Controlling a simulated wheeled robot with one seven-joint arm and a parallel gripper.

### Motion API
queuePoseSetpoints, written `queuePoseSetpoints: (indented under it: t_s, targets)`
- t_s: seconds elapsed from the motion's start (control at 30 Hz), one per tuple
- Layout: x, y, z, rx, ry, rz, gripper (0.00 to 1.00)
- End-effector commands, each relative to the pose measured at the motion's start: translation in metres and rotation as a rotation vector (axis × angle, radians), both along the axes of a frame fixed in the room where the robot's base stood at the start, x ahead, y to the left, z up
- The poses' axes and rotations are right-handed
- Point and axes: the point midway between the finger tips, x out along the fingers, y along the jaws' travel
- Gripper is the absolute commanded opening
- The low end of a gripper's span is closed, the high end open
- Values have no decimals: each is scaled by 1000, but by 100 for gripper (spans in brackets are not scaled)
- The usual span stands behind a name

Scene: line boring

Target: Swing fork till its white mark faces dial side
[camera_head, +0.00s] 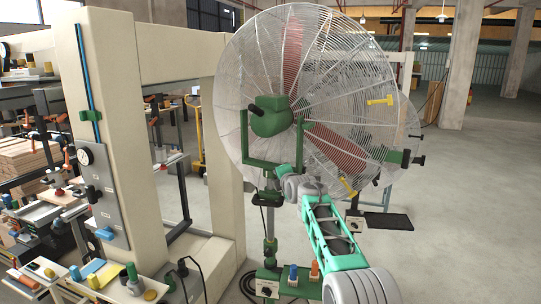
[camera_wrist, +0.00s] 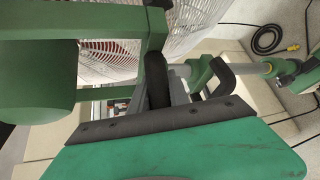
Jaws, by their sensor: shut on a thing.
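The green fork (camera_head: 272,164) is a U-shaped yoke that carries the big caged fan (camera_head: 318,85) by its green motor housing (camera_head: 270,117). In the wrist view a green fork upright (camera_wrist: 155,48) crosses close in front of my gripper (camera_wrist: 165,90). My gripper (camera_head: 288,182) is at the fork's lower right side and shut on the fork; the exact contact is partly hidden. I cannot make out a white mark on the fork. The round dial (camera_head: 87,156) is on a grey panel on the beige column, left of the fan.
The fan stands on a thin pole (camera_head: 269,222) above a green box (camera_head: 282,284) with blue and orange knobs. The beige column (camera_head: 110,60) stands close at left. A small table (camera_head: 80,293) with tools is at lower left. Floor at right is open (camera_head: 470,180).

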Motion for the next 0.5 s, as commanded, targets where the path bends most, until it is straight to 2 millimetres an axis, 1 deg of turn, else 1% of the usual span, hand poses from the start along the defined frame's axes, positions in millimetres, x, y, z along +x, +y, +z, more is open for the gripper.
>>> queuePoseSetpoints:
  t_s: [0.17, 0.33, 0.4, 0.5]
  targets:
    - [3, -7, 2, -3, 1, 25, 0]
    - [6, -12, 3, -2, 1, 90, 0]
    - [10, -16, -2, 1, -1, 136, 0]
    - [10, -18, 0, -1, -3, 185, 0]
